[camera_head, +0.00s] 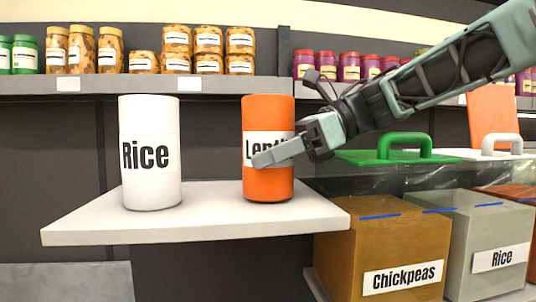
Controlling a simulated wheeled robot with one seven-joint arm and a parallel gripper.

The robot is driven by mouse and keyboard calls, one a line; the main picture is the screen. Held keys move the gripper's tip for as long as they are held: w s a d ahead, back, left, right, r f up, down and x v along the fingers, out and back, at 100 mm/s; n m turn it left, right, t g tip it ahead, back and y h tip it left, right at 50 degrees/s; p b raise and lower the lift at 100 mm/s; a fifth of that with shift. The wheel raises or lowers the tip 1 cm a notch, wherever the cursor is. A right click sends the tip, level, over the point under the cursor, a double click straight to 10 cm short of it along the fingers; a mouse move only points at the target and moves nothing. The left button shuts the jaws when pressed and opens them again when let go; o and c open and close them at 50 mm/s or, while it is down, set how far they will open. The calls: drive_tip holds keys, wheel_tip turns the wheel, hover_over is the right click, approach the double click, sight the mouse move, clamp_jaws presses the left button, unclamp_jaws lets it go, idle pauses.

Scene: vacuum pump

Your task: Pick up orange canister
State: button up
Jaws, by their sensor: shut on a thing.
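The orange canister (268,112) stands upright on a white shelf (225,222). Its white label is partly covered by my gripper and reads only "Lent". My gripper (268,155) comes in from the right and is shut on the orange canister at label height. One finger shows across the front of the canister; the other finger is hidden behind it. The canister's base appears to be at the shelf surface, and I cannot tell whether it is lifted slightly.
A white Rice canister (150,180) stands left on the same shelf. Below right are a Chickpeas bin (385,245) and a grey Rice bin (490,235). A green handled lid (398,157) lies behind. Jars line the back shelf (150,85). The shelf between both canisters is clear.

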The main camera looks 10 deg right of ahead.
sight(244, 98)
wheel_tip(244, 98, up, 10)
drive_tip(key=shift+f+b, duration=0.1)
drive_tip(key=shift+b, duration=1.15)
idle(0.3)
